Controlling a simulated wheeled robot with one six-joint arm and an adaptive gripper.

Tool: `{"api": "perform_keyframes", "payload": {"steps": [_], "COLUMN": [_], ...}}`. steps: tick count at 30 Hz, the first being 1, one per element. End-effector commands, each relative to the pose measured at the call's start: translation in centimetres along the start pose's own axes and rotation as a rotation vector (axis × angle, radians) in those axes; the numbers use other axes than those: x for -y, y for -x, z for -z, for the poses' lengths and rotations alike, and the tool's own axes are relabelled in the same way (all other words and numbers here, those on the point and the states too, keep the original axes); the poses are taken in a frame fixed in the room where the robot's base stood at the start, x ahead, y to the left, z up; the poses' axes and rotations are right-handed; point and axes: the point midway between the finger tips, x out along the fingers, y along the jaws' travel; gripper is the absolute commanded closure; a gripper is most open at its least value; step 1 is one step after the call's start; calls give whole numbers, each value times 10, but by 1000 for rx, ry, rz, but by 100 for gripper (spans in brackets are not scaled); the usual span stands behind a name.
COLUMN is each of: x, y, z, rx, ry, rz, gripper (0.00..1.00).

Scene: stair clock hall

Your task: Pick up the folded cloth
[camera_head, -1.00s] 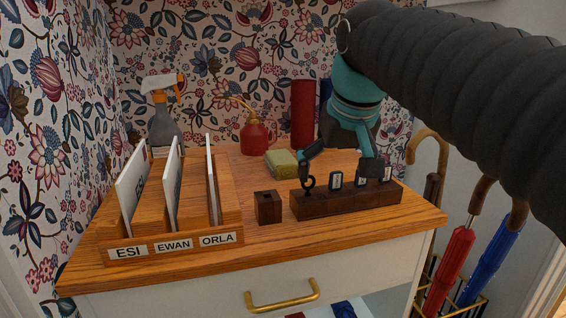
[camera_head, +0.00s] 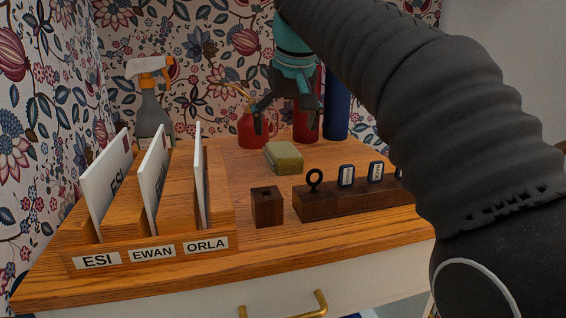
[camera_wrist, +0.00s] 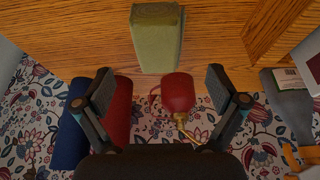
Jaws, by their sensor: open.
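The folded cloth (camera_head: 284,157) is a thick, pale green block lying on the wooden top of the cabinet, toward the back. In the wrist view the cloth (camera_wrist: 157,42) is at top centre, beyond the fingertips. My gripper (camera_head: 285,106) is above and behind the cloth in the head view, in front of the red can and red cylinder.
A red oil can (camera_head: 254,130) and red and blue cylinders (camera_head: 337,106) stand behind. A spray bottle (camera_head: 152,110) and letter rack (camera_head: 150,250) are left. A small dark wooden block (camera_head: 267,207) and a key rack (camera_head: 340,198) are in front.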

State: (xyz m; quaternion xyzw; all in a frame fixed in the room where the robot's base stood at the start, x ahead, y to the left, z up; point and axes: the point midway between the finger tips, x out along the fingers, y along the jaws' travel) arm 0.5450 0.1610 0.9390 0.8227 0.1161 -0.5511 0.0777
Motion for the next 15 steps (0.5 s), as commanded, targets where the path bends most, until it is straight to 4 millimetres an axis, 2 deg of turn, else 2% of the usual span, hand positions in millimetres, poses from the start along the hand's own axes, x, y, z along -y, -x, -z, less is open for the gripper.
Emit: {"api": "perform_keyframes", "payload": {"steps": [3, 11, 15], "x": [0, -1, -3], "y": [-16, -28, -44], "z": [0, 0, 2], "rx": [1, 0, 0], "ry": [0, 0, -1], "rz": [0, 0, 0], "gripper": [4, 4, 4]}}
